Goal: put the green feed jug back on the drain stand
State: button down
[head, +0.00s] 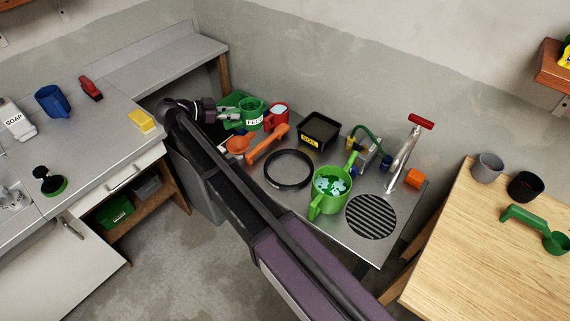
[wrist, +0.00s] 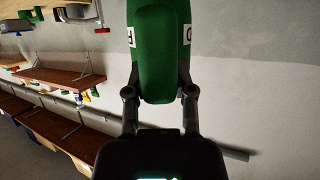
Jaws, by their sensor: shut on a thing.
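The green feed jug (head: 254,106), with a white FEED label, is at the back left end of the steel drain stand (head: 312,228) in the head view. My gripper (head: 228,112) is on its left, shut on its handle. In the wrist view my gripper (wrist: 157,98) has its fingers on either side of the green handle (wrist: 157,45), and parts of the white label show behind it. I cannot tell whether the jug touches the stand. The stand has a round black slotted grate (head: 372,217) at its front right.
A red mug (head: 278,108) is close right of the jug. An orange tool (head: 267,143), black hose ring (head: 289,169), black tray (head: 320,130), light-green jug with liquid (head: 328,206) and tap (head: 403,152) crowd the stand. A grey counter (head: 95,130) is left, a wooden table (head: 470,250) right.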

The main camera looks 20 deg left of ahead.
jog(key=shift+w, duration=0.3)
jog(key=shift+d+f, duration=0.1)
notch_tip(320, 180, down, 28)
jog(key=s+n+t+y+b, duration=0.3)
jog(key=n+y+b, duration=0.2)
jog(key=b, duration=2.3)
jog(key=shift+a, duration=0.45)
jog(key=shift+w+f, duration=0.1)
jog(key=w+d+f+b, duration=0.1)
jog(key=w+d, duration=0.7)
jog(key=w, duration=0.2)
jog(key=shift+d+b, duration=0.25)
jog(key=shift+b, duration=0.1)
jog(key=shift+w+f, duration=0.1)
jog(key=shift+w, duration=0.1)
jog(key=shift+w+d+f+b, duration=0.7)
jog(key=shift+w+d, duration=0.2)
jog(key=shift+w, duration=0.05)
jog(key=shift+f+b, duration=1)
